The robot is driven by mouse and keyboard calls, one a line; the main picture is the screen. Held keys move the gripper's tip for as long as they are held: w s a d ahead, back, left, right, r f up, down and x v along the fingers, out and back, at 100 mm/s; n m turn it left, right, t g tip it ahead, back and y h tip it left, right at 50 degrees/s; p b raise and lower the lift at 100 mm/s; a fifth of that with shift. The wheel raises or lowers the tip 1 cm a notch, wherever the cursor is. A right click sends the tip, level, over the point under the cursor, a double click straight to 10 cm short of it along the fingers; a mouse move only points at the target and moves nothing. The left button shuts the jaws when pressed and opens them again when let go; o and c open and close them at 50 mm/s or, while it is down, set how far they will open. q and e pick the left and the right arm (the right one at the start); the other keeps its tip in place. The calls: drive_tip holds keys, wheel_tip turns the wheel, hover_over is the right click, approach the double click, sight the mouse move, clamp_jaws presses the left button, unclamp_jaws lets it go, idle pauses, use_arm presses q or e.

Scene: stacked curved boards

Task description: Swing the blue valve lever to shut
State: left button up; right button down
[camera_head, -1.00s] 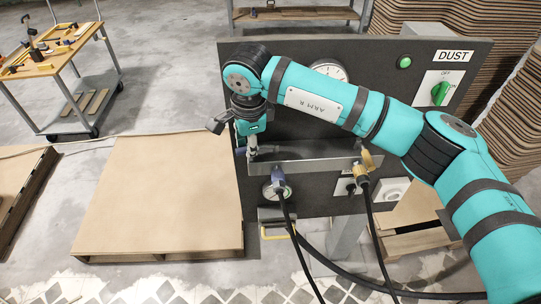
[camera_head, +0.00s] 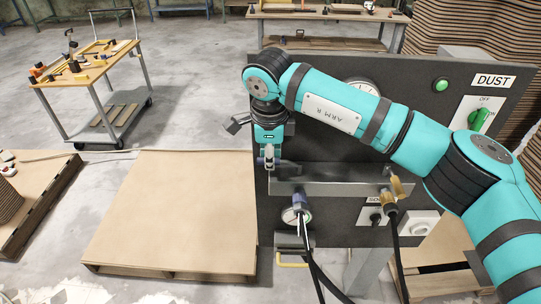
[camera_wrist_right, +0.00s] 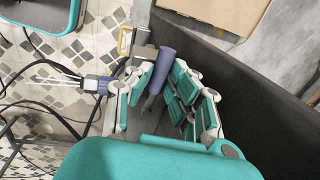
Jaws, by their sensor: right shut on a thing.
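The blue valve lever (camera_wrist_right: 163,68) shows in the right wrist view as a blue rounded grip between my right gripper's fingers. My right gripper (camera_wrist_right: 160,92) is shut on it. In the head view my right gripper (camera_head: 268,160) points down at the left end of the metal pipe block (camera_head: 325,188), in front of the dark panel. The gripper and arm hide the lever there, so its angle cannot be told. My left gripper is not in view.
A blue hose coupling (camera_head: 303,204) hangs below the block, near a small gauge (camera_head: 290,216). A brass fitting (camera_head: 389,201) with a black hose is at right. The dark panel (camera_head: 345,228) carries a green switch (camera_head: 480,119). A board-topped pallet (camera_head: 175,210) lies left.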

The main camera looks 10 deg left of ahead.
drive_tip(key=c, duration=1.2)
unclamp_jaws()
drive_tip(key=shift+c, duration=0.2)
wheel_tip(320, 180, up, 12)
drive_tip(key=s, duration=0.2)
drive_tip(key=shift+d, duration=0.2)
drive_tip(key=shift+s+f, duration=0.1)
